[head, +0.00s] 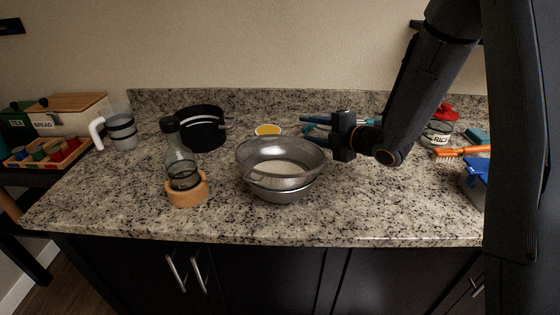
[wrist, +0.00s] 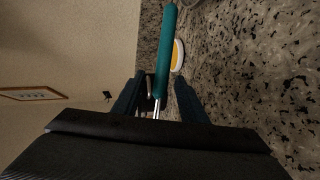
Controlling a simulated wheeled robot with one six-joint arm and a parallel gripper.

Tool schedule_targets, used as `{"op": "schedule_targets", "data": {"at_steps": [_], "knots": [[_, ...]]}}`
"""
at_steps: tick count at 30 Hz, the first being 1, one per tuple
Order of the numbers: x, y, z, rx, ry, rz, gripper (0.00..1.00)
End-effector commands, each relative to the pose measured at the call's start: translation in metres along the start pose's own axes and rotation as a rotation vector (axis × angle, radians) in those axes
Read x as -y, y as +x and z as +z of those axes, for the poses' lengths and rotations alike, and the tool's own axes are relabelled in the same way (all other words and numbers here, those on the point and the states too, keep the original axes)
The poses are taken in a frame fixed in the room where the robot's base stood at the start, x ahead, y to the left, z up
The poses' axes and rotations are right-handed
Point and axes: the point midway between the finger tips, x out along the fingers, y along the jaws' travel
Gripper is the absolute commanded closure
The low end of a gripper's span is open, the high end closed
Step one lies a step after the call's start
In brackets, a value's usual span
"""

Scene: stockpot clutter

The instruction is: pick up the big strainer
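The big strainer (head: 283,152), a wide grey mesh bowl with a metal rim, rests on a metal bowl (head: 282,190) near the middle of the counter. Something pale shows through the mesh. My gripper (head: 308,130) is just right of and behind the strainer's rim, fingers pointing left and apart. In the wrist view, a teal handle (wrist: 166,50) with a thin metal stem shows between and beyond the fingers (wrist: 160,100); I cannot tell what it belongs to, or whether a finger touches it.
A glass carafe with a wooden collar (head: 187,190) stands left of the strainer. A black pot (head: 202,128) and a yellow-filled dish (head: 268,130) are behind. An orange brush (head: 462,151) and a jar (head: 437,133) lie right. The front right counter is clear.

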Motion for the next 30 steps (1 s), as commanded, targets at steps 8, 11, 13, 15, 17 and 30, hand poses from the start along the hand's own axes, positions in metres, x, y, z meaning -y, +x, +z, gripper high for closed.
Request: {"op": "schedule_targets", "data": {"at_steps": [8,11,13,15,17,30], "knots": [[0.000,0.034,-0.005,-0.001,0.001,-0.001,0.61],[0.001,0.044,-0.004,0.000,0.002,-0.002,0.61],[0.001,0.048,-0.004,0.002,0.002,-0.001,0.61],[0.001,0.049,-0.004,0.002,0.002,-0.001,0.61],[0.001,0.049,-0.003,0.002,0.002,-0.001,0.61],[0.001,0.049,-0.003,0.002,0.002,-0.001,1.00]]}}
